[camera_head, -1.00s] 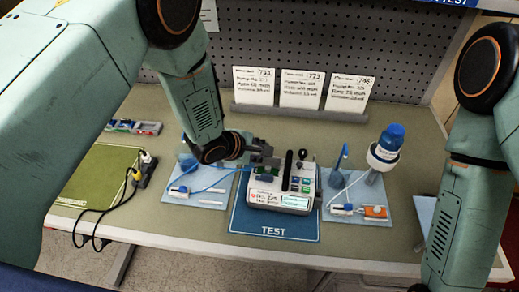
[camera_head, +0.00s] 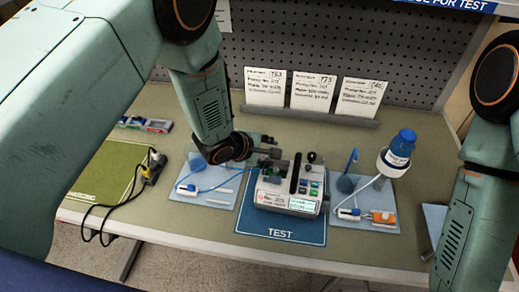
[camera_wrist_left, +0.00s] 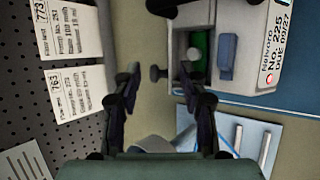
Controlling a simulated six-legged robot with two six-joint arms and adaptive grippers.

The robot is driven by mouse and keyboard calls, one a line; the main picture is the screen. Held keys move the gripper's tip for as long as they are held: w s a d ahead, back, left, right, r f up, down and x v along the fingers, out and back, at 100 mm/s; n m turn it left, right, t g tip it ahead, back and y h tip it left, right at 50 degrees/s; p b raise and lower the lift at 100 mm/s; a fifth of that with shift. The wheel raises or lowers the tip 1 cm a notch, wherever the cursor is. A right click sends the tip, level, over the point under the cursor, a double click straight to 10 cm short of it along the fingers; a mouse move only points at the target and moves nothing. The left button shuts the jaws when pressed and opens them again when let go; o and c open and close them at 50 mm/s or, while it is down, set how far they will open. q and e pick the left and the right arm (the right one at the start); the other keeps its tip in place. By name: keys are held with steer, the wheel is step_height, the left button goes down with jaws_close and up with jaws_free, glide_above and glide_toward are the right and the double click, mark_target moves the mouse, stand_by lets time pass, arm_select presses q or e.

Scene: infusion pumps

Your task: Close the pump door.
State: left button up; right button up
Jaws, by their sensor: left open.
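The infusion pump (camera_head: 286,204) stands on the blue TEST mat (camera_head: 252,222), with a small screen and coloured buttons on its right part. A dark upright slab (camera_head: 295,174) rises from its top middle; I cannot tell if it is the door. My left gripper (camera_head: 276,152) is open and empty at the pump's back left. In the wrist view a dark knob (camera_wrist_left: 158,73) shows between its fingers (camera_wrist_left: 160,82). My right gripper is out of view.
Blue pads with tubing flank the pump, left (camera_head: 212,198) and right (camera_head: 365,216). A blue-capped bottle (camera_head: 398,150) stands at the right. Label cards (camera_head: 313,92) line the pegboard. A black cable (camera_head: 115,208) lies near the green mat (camera_head: 105,175).

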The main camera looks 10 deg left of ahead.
arm_select(q)
steer(key=v, duration=1.1)
steer(key=shift+s+a, duration=0.15)
steer(key=shift+a, duration=0.05)
steer(key=shift+r, duration=0.15)
